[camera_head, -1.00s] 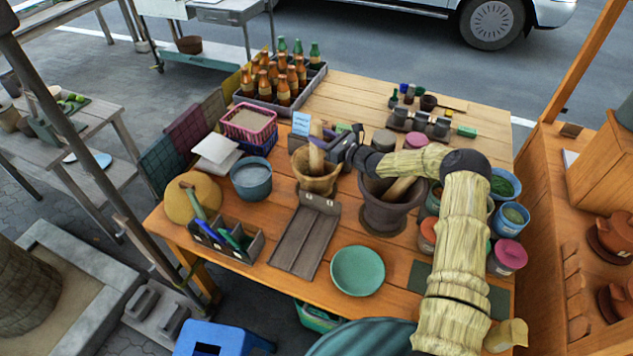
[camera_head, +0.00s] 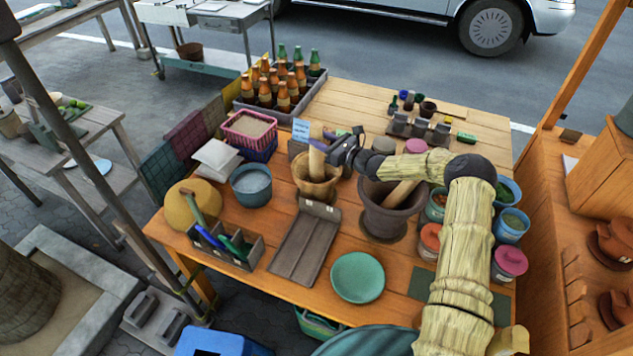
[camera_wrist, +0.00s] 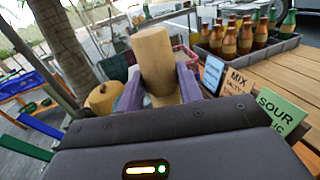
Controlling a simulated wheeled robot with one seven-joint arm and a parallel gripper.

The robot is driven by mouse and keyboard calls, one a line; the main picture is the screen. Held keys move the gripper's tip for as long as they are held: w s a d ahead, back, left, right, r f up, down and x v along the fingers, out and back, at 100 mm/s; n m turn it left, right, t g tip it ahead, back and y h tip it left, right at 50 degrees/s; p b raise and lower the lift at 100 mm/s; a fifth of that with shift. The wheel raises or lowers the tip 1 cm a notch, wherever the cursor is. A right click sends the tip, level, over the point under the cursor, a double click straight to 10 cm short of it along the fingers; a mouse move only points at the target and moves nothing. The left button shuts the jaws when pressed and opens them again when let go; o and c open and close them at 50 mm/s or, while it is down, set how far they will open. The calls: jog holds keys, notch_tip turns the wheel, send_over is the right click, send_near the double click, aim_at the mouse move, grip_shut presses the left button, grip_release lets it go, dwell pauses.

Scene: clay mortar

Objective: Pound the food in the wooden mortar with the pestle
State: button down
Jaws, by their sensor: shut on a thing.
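The wooden mortar (camera_head: 316,186) is a light brown bowl standing on the table. A light wooden pestle (camera_head: 316,160) stands nearly upright in it, its lower end hidden inside the bowl. My gripper (camera_head: 331,142) is shut on the pestle's upper part, reaching in from the right. In the wrist view, the pestle (camera_wrist: 154,62) sits between the two purple fingers of my gripper (camera_wrist: 158,88). The food inside the mortar cannot be made out. A larger dark clay mortar (camera_head: 388,215) with its own wooden pestle (camera_head: 402,192) stands to the right.
A blue bowl (camera_head: 251,187) and pink basket (camera_head: 249,124) stand left of the wooden mortar. A wooden tray (camera_head: 303,245) and green plate (camera_head: 358,277) lie in front. A bottle crate (camera_head: 312,93) is behind. In the wrist view, cards (camera_wrist: 280,112) stand to the right.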

jog(key=shift+r, duration=0.65)
jog(key=shift+f, duration=0.1)
notch_tip(320, 180, down, 5)
jog(key=b, duration=0.4)
jog(key=shift+f, duration=0.25)
jog(key=shift+r+p, duration=1.35)
jog(key=shift+r, duration=1.4)
jog(key=shift+a, duration=0.1)
